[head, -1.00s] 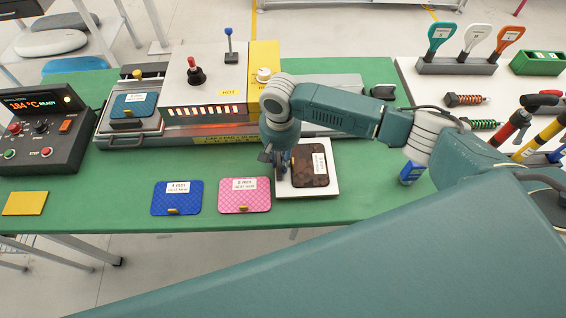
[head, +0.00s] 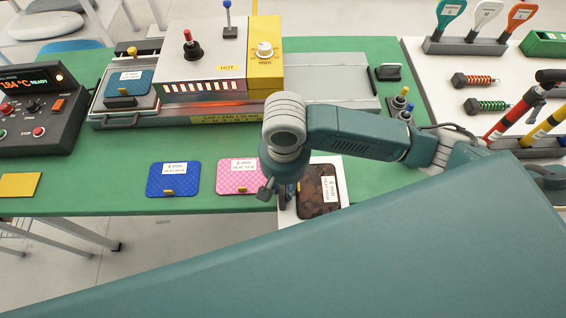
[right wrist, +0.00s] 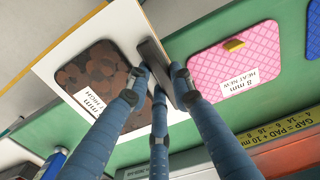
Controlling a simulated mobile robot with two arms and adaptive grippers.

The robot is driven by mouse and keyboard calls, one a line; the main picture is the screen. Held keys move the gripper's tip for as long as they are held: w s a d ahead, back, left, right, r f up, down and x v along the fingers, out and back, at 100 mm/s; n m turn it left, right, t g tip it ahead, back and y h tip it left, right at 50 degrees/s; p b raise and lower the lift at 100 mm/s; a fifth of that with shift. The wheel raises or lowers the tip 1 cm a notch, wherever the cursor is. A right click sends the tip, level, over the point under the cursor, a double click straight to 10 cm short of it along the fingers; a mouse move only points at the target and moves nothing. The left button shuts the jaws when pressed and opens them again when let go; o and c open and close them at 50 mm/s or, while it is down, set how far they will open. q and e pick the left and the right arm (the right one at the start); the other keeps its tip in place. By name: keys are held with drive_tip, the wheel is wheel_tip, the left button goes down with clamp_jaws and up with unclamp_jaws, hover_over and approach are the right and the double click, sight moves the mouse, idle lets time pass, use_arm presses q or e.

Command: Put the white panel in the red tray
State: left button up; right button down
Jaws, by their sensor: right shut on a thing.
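The white panel (head: 343,182) is a square board with a dark brown mottled pad (head: 318,192) on it; the pad has a white label. The panel lies partly past the table's front edge, and its height is hard to judge. My right gripper (head: 285,190) is at the panel's left side. In the right wrist view, its blue fingers (right wrist: 160,88) are closed on a dark grey bar (right wrist: 155,62) along the edge of the white panel (right wrist: 115,22). My left gripper is not in view. No red tray shows in these frames.
A pink pad (head: 238,176) and a blue pad (head: 174,180) lie left of the panel on the green table (head: 95,180). A press marked HOT (head: 220,60) stands behind. A control box (head: 38,105) is at left, tools (head: 520,110) at right.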

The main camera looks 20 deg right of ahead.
sight(285, 200)
drive_tip(key=shift+s+a, duration=0.25)
drive_tip(key=shift+s, duration=0.55)
drive_tip(key=shift+s+a, duration=0.2)
drive_tip(key=shift+s, duration=0.55)
drive_tip(key=shift+n, duration=0.9)
drive_tip(key=w+d+r, duration=0.1)
drive_tip(key=r, duration=0.1)
drive_tip(key=w+d+r+b, duration=0.1)
drive_tip(key=w+d+r, duration=0.2)
drive_tip(key=r, duration=0.1)
drive_tip(key=shift+w+d+b, duration=0.2)
drive_tip(key=shift+d+b, duration=0.1)
drive_tip(key=shift+b, duration=0.05)
drive_tip(key=d+r+n+b, duration=0.1)
drive_tip(key=d+r, duration=0.3)
drive_tip(key=r, duration=0.4)
drive_tip(key=shift+r, duration=0.4)
drive_tip(key=shift+d+r, duration=0.1)
drive_tip(key=shift+d, duration=0.05)
